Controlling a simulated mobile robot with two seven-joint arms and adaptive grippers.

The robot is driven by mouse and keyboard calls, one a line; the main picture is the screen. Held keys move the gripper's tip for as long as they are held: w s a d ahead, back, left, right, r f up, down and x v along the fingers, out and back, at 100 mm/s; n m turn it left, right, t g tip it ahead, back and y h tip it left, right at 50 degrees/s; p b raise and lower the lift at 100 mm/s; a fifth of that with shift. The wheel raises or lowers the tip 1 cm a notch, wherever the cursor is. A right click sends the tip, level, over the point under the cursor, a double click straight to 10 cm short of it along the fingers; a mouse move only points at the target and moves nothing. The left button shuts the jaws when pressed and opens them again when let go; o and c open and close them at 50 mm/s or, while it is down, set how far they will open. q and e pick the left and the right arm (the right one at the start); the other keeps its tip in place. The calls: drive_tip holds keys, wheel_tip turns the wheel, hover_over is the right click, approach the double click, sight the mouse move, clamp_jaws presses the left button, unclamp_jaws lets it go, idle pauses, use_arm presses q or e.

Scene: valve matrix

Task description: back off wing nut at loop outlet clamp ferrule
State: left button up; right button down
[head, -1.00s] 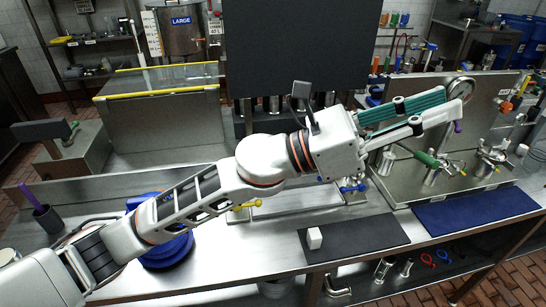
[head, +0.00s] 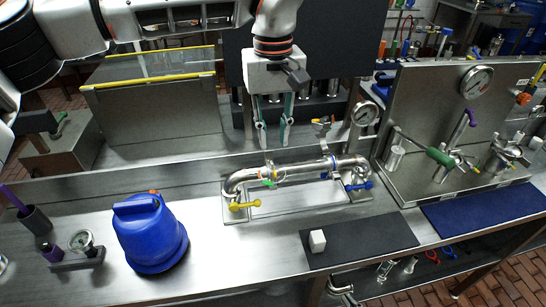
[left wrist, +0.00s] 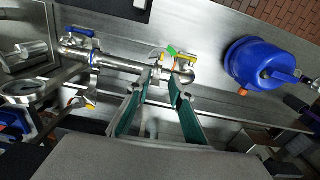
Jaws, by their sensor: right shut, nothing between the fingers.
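A steel pipe loop (head: 300,170) lies on the bench, with a yellow-handled valve (head: 243,206) at its left end and a blue-handled valve (head: 355,186) at its right. A clamp (head: 268,172) with a small green part sits on the left of the pipe. A blue band (head: 333,163) is on its right. I cannot tell the wing nut apart clearly. My left gripper (head: 274,143) points down, open and empty, behind the pipe's left half. In the left wrist view its green-padded fingers (left wrist: 160,82) are spread, with the clamp (left wrist: 158,66) beyond their tips. My right gripper is not seen.
A steel panel (head: 425,120) with gauge and valves stands right. Bench between container and loop is clear.

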sight(273, 166)
use_arm(q)
drive_tip(key=shift+f+p, duration=0.3)
drive_tip(key=shift+f, duration=3.55)
clamp_jaws()
